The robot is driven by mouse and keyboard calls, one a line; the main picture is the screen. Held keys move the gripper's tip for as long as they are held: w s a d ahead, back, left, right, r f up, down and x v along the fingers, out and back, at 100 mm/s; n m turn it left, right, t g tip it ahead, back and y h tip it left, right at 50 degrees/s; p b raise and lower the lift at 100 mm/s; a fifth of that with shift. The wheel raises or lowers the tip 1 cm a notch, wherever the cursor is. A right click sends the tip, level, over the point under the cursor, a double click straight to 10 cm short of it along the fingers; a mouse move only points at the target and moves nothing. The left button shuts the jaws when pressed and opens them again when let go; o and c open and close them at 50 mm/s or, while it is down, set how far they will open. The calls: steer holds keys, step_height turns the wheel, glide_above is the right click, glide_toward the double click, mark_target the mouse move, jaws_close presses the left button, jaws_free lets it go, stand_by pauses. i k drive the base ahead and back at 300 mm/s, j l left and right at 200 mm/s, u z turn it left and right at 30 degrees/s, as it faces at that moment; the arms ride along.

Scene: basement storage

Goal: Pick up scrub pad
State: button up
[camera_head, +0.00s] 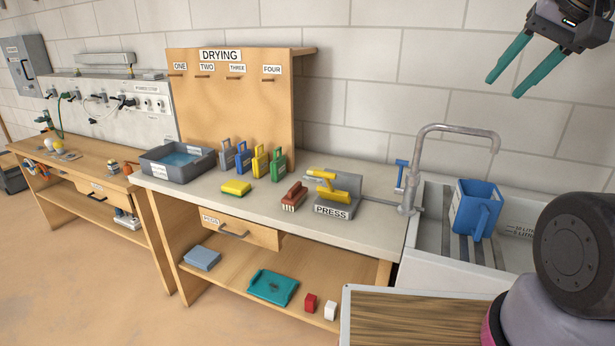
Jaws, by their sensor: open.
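A small yellow pad (236,187) lies flat on the grey counter (220,204), in front of several coloured tools; it looks like the scrub pad. A reddish-brown brush (294,196) lies to its right. My gripper (505,87) is at the top right of the head view, high in front of the wall. Its two teal fingers are apart, with nothing between them. It is far from the yellow pad and touches nothing.
A grey basin (177,162) stands left of the pad, a yellow-handled press (335,200) to the right. Beyond are a curved tap (452,130) and a sink holding a blue jug (475,209). A pegged drying board (230,110) rises behind. The shelf below holds a teal tray (273,287).

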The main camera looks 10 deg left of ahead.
mark_target(237, 188)
steer(key=i+j, duration=0.15)
steer(key=j, duration=0.25)
steer(key=i+j, duration=0.15)
steer(key=j, duration=0.3)
steer(key=i+j+u, duration=0.1)
steer(key=j, duration=0.3)
steer(key=i+j, duration=0.15)
steer(key=j, duration=0.25)
